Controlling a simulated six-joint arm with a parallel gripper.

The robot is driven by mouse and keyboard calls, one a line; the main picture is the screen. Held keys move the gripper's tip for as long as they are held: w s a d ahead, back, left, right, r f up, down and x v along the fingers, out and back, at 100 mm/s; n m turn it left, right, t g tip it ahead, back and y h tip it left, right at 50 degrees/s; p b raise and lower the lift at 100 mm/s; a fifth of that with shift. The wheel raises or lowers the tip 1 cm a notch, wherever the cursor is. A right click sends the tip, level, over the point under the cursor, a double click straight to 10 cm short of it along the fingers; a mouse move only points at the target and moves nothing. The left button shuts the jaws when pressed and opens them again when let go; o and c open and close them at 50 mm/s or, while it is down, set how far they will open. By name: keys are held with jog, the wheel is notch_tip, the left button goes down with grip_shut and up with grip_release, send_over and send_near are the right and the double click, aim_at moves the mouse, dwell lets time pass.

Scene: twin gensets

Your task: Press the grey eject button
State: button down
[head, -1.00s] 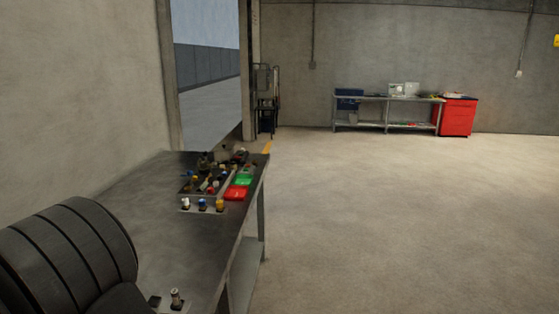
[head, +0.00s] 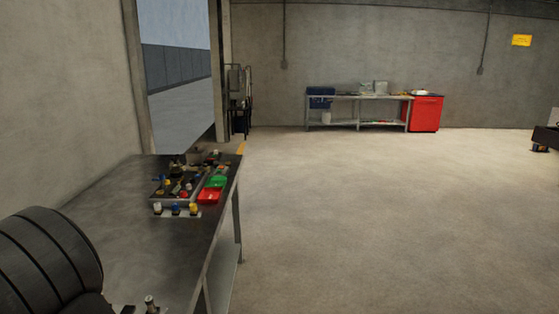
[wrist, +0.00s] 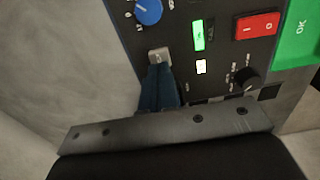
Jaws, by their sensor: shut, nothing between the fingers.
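A small light grey block with a faint mark, which looks like the grey eject button (wrist: 160,57), shows on the dark control panel (wrist: 185,12) in the wrist view. My gripper (wrist: 158,70) is shut and empty, its dark blue fingers pointing up the picture at the block. The fingertips overlap the block's lower edge; I cannot tell whether they touch it. In the head view neither the gripper nor this button can be made out.
Around the button are a blue knob (wrist: 148,11), a lit green display (wrist: 198,35), a red rocker switch (wrist: 257,25), a black knob (wrist: 246,79) and a green OK key (wrist: 300,30). In the head view a steel bench (head: 110,190) stands left; the floor (head: 380,220) is open.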

jog(key=shift+f, duration=1)
dwell(0.9)
jog(key=shift+r, duration=0.1)
notch_tip(320, 180, up, 12)
dwell(1.2)
jog(key=shift+f, duration=4.3)
